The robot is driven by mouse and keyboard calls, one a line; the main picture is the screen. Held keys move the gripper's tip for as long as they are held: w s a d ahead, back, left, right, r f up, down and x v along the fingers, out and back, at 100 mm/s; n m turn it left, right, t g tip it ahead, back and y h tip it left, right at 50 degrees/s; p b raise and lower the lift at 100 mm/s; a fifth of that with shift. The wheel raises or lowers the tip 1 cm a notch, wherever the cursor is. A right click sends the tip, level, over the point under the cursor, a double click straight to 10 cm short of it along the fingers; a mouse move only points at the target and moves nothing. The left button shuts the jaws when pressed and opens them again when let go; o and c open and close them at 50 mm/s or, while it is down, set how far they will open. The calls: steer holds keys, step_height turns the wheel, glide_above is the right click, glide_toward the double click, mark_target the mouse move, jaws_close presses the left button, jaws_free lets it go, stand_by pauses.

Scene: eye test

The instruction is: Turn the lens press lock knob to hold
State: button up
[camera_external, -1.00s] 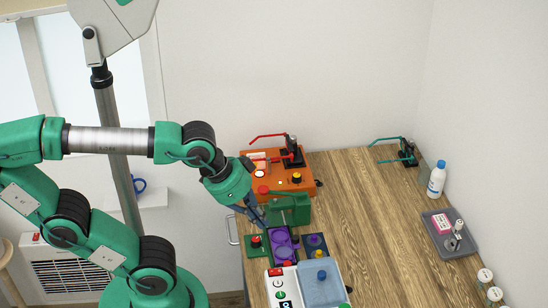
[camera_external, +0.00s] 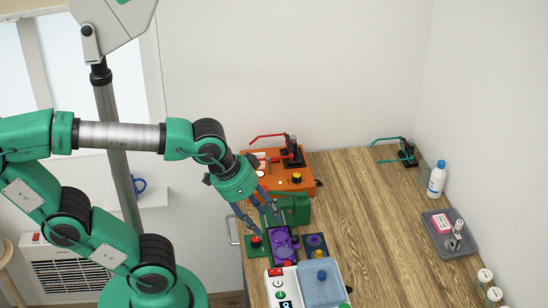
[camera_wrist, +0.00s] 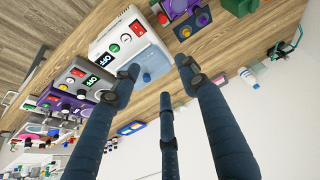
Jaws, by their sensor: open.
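No readable label marks the lens press or its lock knob, so I cannot tell which knob it is. A green block fixture (camera_external: 294,207) stands beside a purple plate with round discs (camera_external: 281,252). A red-topped knob (camera_external: 256,240) is on a green base left of the plate; a yellow-topped knob (camera_external: 315,239) is on a dark blue base to its right. An orange box (camera_external: 262,183) behind carries a black-and-yellow knob (camera_external: 297,178) and a red lever. My gripper (camera_external: 266,219) is open and empty, pointing down over the green and purple fixtures; it also shows in the wrist view (camera_wrist: 159,68).
A white device (camera_external: 282,288) with a blue-grey lid (camera_external: 320,285) stands at the front. A teal-lever device (camera_external: 405,152), a bottle (camera_external: 437,179) and a grey tray (camera_external: 438,240) line the right side. The wooden table between (camera_external: 370,215) is clear.

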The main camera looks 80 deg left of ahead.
steer(key=w+a+f+n+g+p, duration=0.3)
steer(key=a+f+n+p, duration=0.15)
steer(key=a+n, duration=0.35)
steer(key=n+g+p, duration=0.2)
steer(key=n+p, duration=0.1)
steer(key=n, duration=0.3)
glide_above(256, 240)
step_height(256, 240, down, 7)
steer(key=shift+w, duration=0.25)
steer(key=shift+f+b, duration=0.1)
steer(key=shift+b, duration=0.2)
steer(key=f+b, duration=0.2)
steer(key=f, duration=0.4)
steer(key=f+b, duration=0.1)
steer(key=f, duration=0.6)
steer(key=shift+s+a+f+b, duration=0.1)
steer(key=shift+s+f+b, duration=0.1)
steer(key=shift+f+b, duration=0.15)
jaws_close()
